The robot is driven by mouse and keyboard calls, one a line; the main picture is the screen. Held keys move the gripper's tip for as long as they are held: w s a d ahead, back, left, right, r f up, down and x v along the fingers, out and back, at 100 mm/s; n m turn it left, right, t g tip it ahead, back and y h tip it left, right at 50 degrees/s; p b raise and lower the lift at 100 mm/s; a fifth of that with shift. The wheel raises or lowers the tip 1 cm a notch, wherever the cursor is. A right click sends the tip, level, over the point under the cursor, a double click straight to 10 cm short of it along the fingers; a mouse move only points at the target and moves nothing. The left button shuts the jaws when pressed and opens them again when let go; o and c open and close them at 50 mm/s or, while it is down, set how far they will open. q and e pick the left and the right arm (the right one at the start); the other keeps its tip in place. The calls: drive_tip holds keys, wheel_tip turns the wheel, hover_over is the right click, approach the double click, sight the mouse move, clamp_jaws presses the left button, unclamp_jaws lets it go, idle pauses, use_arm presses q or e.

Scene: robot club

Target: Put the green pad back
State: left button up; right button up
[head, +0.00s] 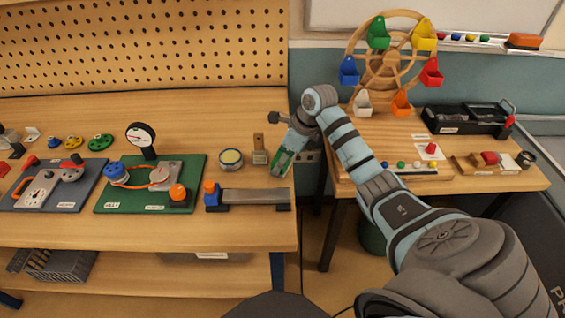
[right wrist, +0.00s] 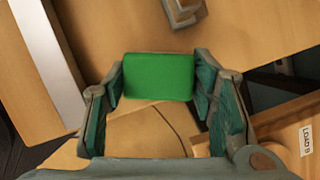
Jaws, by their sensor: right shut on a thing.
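The green pad (right wrist: 158,77) is a flat, bright green, rounded rectangle in the right wrist view. It sits between the two fingers of my right gripper (right wrist: 160,85), which is shut on it. In the head view my right gripper (head: 281,168) is near the right end of the long bench, with green showing at its fingers. A small grey holder with a wooden upright (head: 259,148) stands just left of it. My left gripper is not in view.
Left of the gripper are a round tin (head: 231,159), a green board (head: 110,200) with a gauge and a grey bar on a blue-ended stand (head: 255,196). A gap separates the bench (head: 240,235) from the right table (head: 460,188), which holds a toy Ferris wheel (head: 385,65).

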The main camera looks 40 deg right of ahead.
drive_tip(key=shift+f, duration=0.55)
drive_tip(key=o, duration=1.3)
drive_tip(key=shift+f, duration=0.1)
drive_tip(key=shift+d+r, duration=0.1)
drive_tip(key=shift+r, duration=0.35)
drive_tip(key=p+v, duration=0.1)
drive_tip(key=v, duration=1)
drive_tip(key=shift+s+r, duration=0.15)
